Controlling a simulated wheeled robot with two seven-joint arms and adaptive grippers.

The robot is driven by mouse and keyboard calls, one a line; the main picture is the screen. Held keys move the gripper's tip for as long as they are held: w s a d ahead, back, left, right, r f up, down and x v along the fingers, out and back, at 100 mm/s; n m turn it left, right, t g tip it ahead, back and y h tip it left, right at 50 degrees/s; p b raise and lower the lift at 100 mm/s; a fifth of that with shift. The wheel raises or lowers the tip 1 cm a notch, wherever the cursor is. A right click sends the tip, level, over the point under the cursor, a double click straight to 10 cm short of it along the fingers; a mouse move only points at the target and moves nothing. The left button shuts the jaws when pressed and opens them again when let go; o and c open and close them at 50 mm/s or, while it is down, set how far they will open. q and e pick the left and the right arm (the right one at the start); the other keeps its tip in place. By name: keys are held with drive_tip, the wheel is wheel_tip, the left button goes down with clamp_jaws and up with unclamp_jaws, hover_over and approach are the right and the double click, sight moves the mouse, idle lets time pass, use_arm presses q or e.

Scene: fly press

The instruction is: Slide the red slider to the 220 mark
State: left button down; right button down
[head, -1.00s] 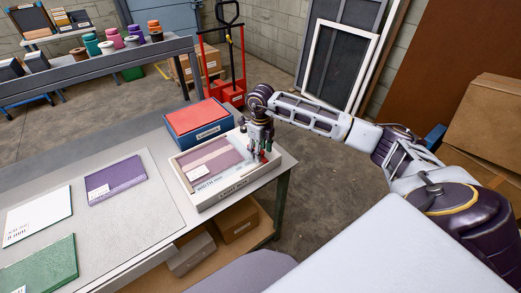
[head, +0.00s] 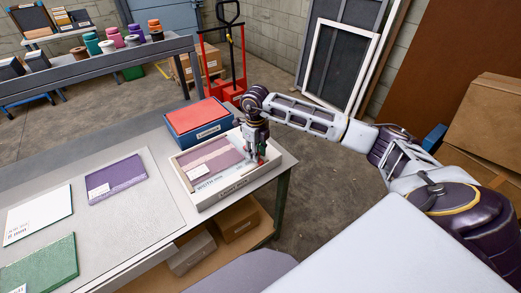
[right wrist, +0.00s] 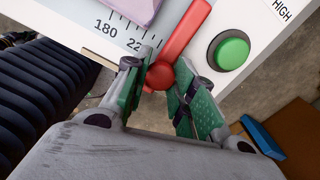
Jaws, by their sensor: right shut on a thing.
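The red slider shows in the right wrist view as a bar (right wrist: 186,32) with a round knob (right wrist: 160,75) at its near end. It crosses the white edge of the press by a printed scale (right wrist: 118,24), just right of a number starting "22" whose last digit is hidden; "180" lies further left. My right gripper (right wrist: 164,73) is shut on the slider, its green-padded fingers on either side of the knob. In the head view my right gripper (head: 258,148) is at the right end of the white press (head: 240,186). My left gripper is not in view.
A green button (right wrist: 231,51) sits right of the slider. A red-topped blue box (head: 198,120) stands behind the press. A purple pack (head: 117,181), a white one (head: 38,215) and a green one (head: 40,264) lie on the table to the left.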

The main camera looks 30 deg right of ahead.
drive_tip(key=shift+s+a, duration=0.1)
drive_tip(key=shift+a, duration=1.2)
drive_tip(key=c, duration=1.2)
unclamp_jaws()
drive_tip(key=shift+o, duration=0.3)
drive_tip(key=shift+r, duration=0.6)
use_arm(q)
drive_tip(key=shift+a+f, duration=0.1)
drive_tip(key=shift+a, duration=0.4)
use_arm(e)
wheel_tip(320, 180, up, 11)
drive_tip(key=shift+f, duration=0.15)
